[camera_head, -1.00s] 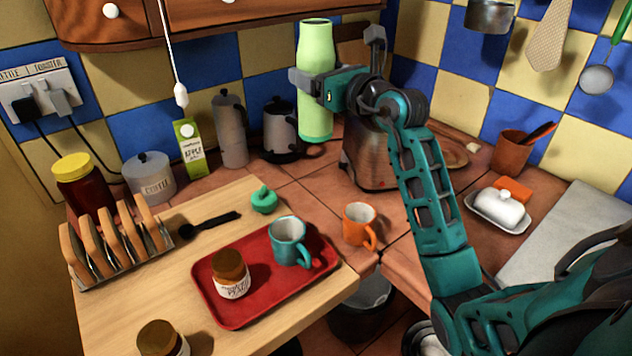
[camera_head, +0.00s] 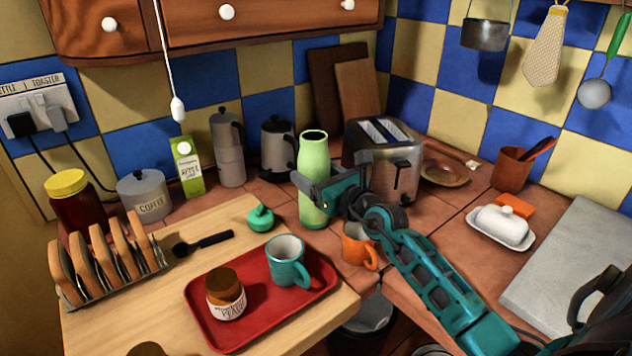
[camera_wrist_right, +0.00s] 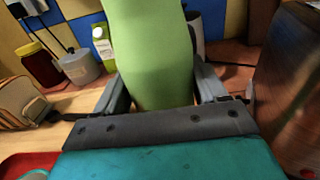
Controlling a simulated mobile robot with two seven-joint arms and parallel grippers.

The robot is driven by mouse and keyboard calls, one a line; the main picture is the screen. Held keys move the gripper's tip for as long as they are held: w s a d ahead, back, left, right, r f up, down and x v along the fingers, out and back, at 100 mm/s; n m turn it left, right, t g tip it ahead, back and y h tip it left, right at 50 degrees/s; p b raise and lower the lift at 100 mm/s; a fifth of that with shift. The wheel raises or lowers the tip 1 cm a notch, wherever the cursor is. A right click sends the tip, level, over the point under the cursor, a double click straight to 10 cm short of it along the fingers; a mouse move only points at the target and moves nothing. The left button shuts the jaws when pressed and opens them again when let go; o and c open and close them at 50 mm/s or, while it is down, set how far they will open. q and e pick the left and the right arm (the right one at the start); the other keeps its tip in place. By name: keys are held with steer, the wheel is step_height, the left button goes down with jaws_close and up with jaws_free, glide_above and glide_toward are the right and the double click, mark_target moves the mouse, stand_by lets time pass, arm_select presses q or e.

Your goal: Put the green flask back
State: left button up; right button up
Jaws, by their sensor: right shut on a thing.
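The green flask (camera_head: 313,155) stands upright and open-topped in front of the toaster, beside the right edge of the wooden board. My right gripper (camera_head: 313,188) is shut around its body from the right. In the right wrist view, the flask (camera_wrist_right: 155,50) sits between the two fingers of the gripper (camera_wrist_right: 162,92). The flask's base is close to the tiled counter; I cannot tell whether it touches. A green stopper (camera_head: 261,217) lies on the wooden board, left of the flask. My left gripper is not in view.
The toaster (camera_head: 397,150) is close behind the flask, and an orange mug (camera_head: 357,250) is close in front, partly behind my arm. A kettle (camera_head: 277,150) stands at the back left. A red tray (camera_head: 215,335) holds a teal mug (camera_head: 287,262) and a jar (camera_head: 225,297).

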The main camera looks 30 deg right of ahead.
steer(key=shift+f, duration=0.25)
steer(key=shift+f, duration=0.1)
steer(key=o, duration=1.4)
steer(key=shift+f, duration=0.1)
steer(key=shift+o, duration=0.2)
steer(key=shift+s+r, duration=0.15)
steer(key=shift+r, duration=0.05)
